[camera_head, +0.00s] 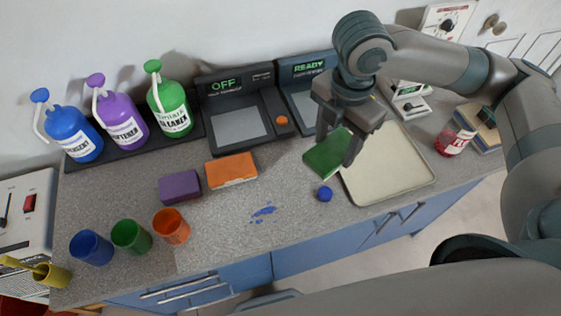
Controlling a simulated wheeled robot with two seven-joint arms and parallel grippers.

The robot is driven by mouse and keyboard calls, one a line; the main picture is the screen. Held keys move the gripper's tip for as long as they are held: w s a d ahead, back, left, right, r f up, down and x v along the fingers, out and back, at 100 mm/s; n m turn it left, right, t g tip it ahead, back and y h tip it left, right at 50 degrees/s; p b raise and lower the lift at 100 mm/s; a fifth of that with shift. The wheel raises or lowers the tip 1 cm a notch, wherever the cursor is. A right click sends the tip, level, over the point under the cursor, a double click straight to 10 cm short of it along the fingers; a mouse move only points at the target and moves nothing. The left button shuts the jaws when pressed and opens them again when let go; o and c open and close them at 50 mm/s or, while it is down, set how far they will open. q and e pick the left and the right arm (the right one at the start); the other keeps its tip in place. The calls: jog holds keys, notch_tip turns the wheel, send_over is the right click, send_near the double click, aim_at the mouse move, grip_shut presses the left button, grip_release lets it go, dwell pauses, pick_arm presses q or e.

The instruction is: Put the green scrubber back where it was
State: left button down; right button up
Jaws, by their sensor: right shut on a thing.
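The green scrubber (325,155) is a flat dark green block, tilted, at the left edge of the pale tray. My right gripper (339,148) comes down from above and is shut on it, with a finger on either side. Part of the scrubber is hidden by the fingers. I cannot tell whether it touches the counter. A purple block (180,187) and an orange block (231,169) lie to the left on the grey counter (225,225). My left gripper is not in view.
A blue ball (325,194) sits near the tray (388,182). Blue marks (263,212) lie on the counter. Blue, purple and green bottles (170,107) stand at the back left. Several cups (131,236) stand front left. A red jar (453,141) is at right.

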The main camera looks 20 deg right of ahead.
dwell(0.3)
jog(key=w+a+f+p, duration=0.1)
jog(key=w+a+f, duration=0.1)
jog(key=w, duration=0.1)
jog(key=w+a+f, duration=0.2)
jog(key=w+a, duration=0.1)
jog(key=w+a+f+p, duration=0.1)
jog(key=w+a+f, duration=0.1)
jog(key=w+f, duration=0.1)
jog(key=shift+a+p, duration=0.25)
jog(key=shift+p, duration=0.05)
notch_tip(320, 180, down, 4)
jog(key=shift+r+p, duration=0.25)
jog(key=shift+p, duration=0.45)
jog(key=shift+f, duration=0.25)
